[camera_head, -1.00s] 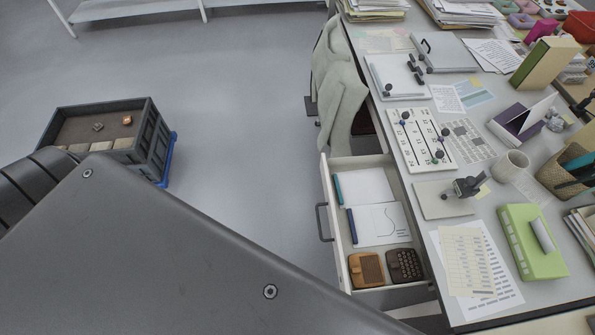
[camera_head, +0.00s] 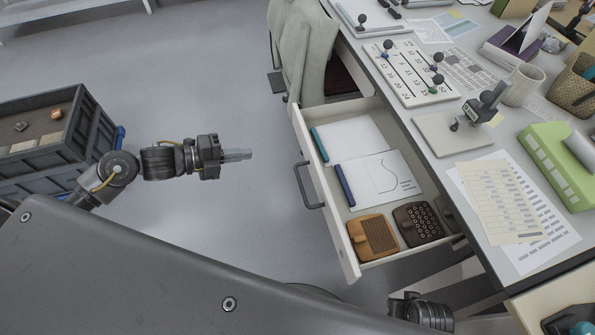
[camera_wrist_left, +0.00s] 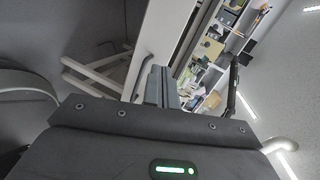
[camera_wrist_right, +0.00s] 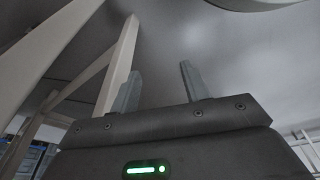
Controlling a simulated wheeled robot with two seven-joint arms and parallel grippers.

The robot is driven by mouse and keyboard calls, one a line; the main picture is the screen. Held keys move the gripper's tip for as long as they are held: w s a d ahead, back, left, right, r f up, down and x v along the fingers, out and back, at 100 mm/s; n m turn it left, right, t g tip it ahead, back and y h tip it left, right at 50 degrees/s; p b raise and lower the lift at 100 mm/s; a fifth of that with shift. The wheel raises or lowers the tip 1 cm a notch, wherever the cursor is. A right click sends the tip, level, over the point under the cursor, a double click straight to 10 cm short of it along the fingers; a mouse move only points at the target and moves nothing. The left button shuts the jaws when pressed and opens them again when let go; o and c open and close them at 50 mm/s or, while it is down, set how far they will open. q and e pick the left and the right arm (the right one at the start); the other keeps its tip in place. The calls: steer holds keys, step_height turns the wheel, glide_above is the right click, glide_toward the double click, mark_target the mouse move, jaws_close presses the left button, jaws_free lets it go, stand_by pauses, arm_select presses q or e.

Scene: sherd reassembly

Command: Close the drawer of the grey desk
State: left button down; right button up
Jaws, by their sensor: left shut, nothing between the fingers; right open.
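The grey desk (camera_head: 415,143) stands at the right in the head view. Its drawer (camera_head: 321,192) is pulled out to the left, with a dark bar handle (camera_head: 309,187) on its front. My left gripper (camera_head: 238,155) is shut and empty, over the floor to the left of the drawer front, apart from the handle. Its fingers also show closed together in the left wrist view (camera_wrist_left: 160,86). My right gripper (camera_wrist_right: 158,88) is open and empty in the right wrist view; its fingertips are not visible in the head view.
A grey crate (camera_head: 85,140) with several sherds stands at the left behind my left arm. A pale cloth (camera_head: 302,45) hangs by the desk's far side. Floor before the drawer is clear.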

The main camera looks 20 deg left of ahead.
arm_select(q)
steer(key=s+d+r+m, duration=0.1)
steer(key=s+d+m, duration=0.1)
steer(key=g+h, duration=0.1)
glide_toward(310, 154)
steer(key=shift+m, duration=0.3)
steer(key=x, duration=0.5)
steer(key=shift+f, duration=0.3)
steer(key=shift+w+d, duration=0.35)
steer(key=shift+d, duration=0.15)
steer(key=shift+w+d, duration=0.1)
arm_select(e)
steer(key=shift+r, duration=0.2)
steer(key=shift+w+r, duration=0.1)
steer(key=shift+w, duration=0.05)
